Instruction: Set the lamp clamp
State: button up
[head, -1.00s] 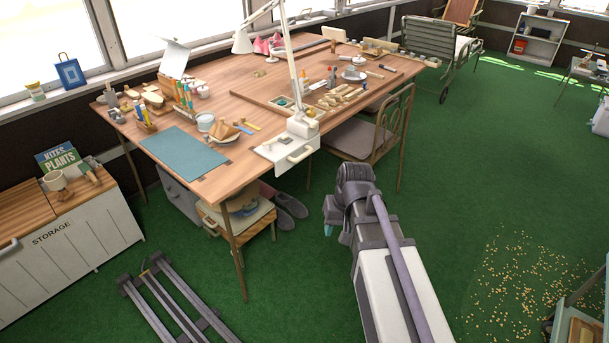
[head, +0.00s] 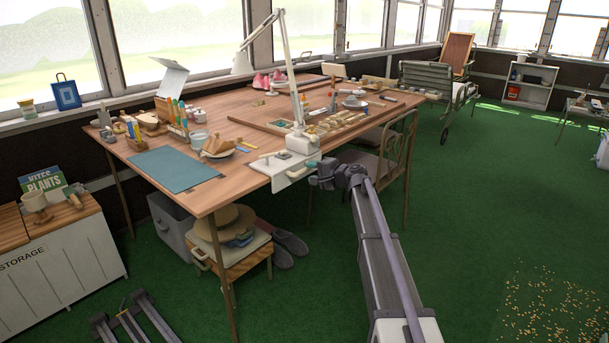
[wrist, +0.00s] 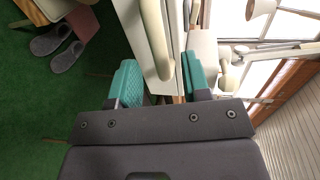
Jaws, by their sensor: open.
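The white lamp clamp (head: 290,176) hangs on the near edge of the wooden table (head: 235,198), with its block at the foot of the lamp's arm. The white desk lamp (head: 291,65) rises from it, its shade to the left over the table. My gripper (head: 314,168) is at the right side of the clamp. In the wrist view, the teal fingers of my gripper (wrist: 161,62) are open. The clamp's cream lever (wrist: 156,38) and a white plate show ahead, between the finger lines. I cannot tell whether either finger touches the lever.
A chair (head: 385,165) stands close to the right of my arm. A stool (head: 232,258) with a hat and grey slippers (head: 290,243) are under the table. Trays and small items crowd the tabletop.

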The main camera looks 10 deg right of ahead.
aim_at(306, 171)
jog(key=x, duration=0.4)
jog(key=shift+a, duration=0.1)
grip_shut()
dwell(0.3)
